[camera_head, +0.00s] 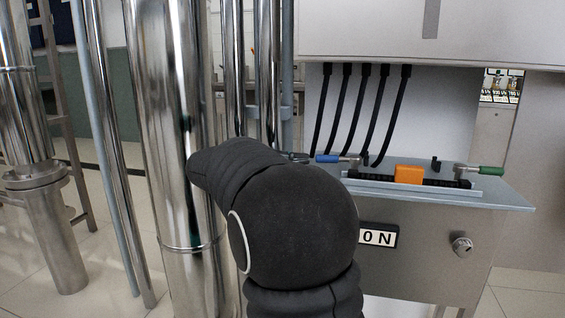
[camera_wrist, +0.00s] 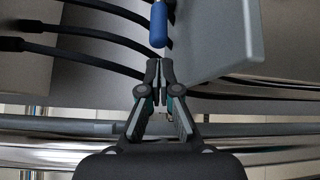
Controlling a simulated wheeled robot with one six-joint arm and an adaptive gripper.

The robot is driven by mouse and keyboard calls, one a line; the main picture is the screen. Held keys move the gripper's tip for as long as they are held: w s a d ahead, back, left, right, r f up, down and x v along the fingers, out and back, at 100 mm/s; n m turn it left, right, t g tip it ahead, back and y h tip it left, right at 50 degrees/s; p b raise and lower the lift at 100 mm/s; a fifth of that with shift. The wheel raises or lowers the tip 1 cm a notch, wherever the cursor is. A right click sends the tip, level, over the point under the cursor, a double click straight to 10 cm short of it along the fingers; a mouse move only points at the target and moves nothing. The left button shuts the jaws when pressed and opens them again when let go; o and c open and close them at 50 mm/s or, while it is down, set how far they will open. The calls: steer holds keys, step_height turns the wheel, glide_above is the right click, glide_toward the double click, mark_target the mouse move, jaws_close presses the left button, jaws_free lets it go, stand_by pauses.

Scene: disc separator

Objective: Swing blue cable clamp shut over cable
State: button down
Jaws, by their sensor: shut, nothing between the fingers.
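The blue cable clamp handle (camera_head: 327,158) lies along the left end of the shelf on the grey cabinet, pointing left, with its metal lever running right to the clamp. In the wrist view the blue handle (camera_wrist: 158,25) is straight ahead of my gripper (camera_wrist: 159,65), just beyond its fingertips. The fingers are shut with nothing held, and a small gap to the handle appears. Several black cables (camera_head: 345,115) hang from the upper box behind the clamp; cables (camera_wrist: 80,47) also cross the left of the wrist view. My arm hides most of my gripper in the head view.
An orange block (camera_head: 408,174) sits on a black rail mid-shelf. A green-handled clamp (camera_head: 491,170) is at the right end. The shelf (camera_head: 500,196) has a bare front edge. Shiny vertical pipes (camera_head: 170,120) stand close to the left of my arm.

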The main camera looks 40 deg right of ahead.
steer(key=shift+s+d+f, duration=0.1)
steer(key=shift+s+d, duration=0.05)
steer(key=shift+d, duration=0.55)
steer(key=shift+s+d+f, duration=0.1)
steer(key=shift+d, duration=0.6)
steer(key=shift+s+a, duration=0.1)
